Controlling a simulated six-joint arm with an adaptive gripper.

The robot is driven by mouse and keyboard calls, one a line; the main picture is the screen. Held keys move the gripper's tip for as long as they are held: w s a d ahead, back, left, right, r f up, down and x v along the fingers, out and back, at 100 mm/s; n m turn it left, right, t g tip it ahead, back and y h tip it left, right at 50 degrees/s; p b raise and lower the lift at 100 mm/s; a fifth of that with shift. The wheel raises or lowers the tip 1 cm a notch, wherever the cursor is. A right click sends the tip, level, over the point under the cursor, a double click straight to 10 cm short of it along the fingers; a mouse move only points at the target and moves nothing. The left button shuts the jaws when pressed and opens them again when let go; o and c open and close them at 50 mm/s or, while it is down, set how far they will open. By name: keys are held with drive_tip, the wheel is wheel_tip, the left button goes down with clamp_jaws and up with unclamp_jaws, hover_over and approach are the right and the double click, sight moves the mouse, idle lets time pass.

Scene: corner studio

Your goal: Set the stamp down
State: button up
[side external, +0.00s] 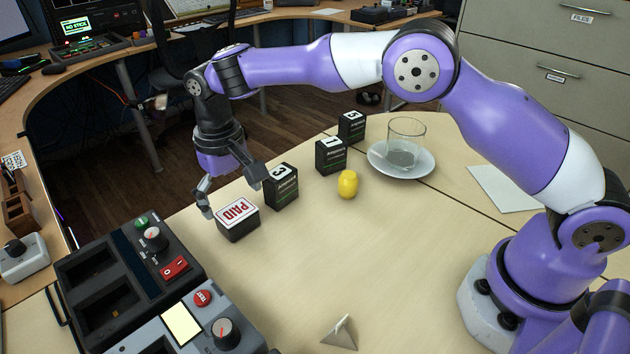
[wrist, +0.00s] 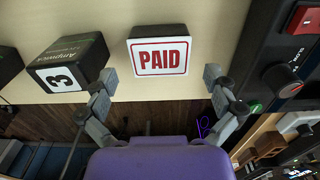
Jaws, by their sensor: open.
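The stamp (side external: 238,221) is a dark block with a white top that reads PAID in red. It stands upright on the table near the left edge, and it also shows in the wrist view (wrist: 158,50). My gripper (side external: 232,198) is open, its fingers spread wide just behind the stamp and over the table's edge. In the wrist view my fingertips (wrist: 161,75) are apart on either side, with the stamp ahead of them and nothing held between them.
A black box marked 3 (side external: 281,187) stands close right of the stamp. Boxes marked 1 (side external: 331,156) and 5 (side external: 352,126), a yellow object (side external: 348,185), and a saucer (side external: 423,164) with a glass (side external: 405,140) are farther right. Control units (side external: 135,275) stand front left. The middle table is clear.

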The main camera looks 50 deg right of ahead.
sight(236, 211)
wheel_tip(236, 211, up, 8)
drive_tip(key=f, duration=0.1)
drive_tip(key=s+d+r+t, duration=0.2)
drive_tip(key=s+d+r, duration=0.4)
drive_tip(key=d+r, duration=0.3)
drive_tip(key=s+d+f+t, duration=0.1)
drive_tip(key=s+d+f, duration=0.1)
drive_tip(key=s+d, duration=0.2)
drive_tip(key=s+d+f+t, duration=0.1)
drive_tip(key=s+d, duration=0.3)
drive_tip(key=s, duration=0.6)
drive_tip(key=shift+s+f+t, duration=0.35)
drive_tip(key=shift+t, duration=0.45)
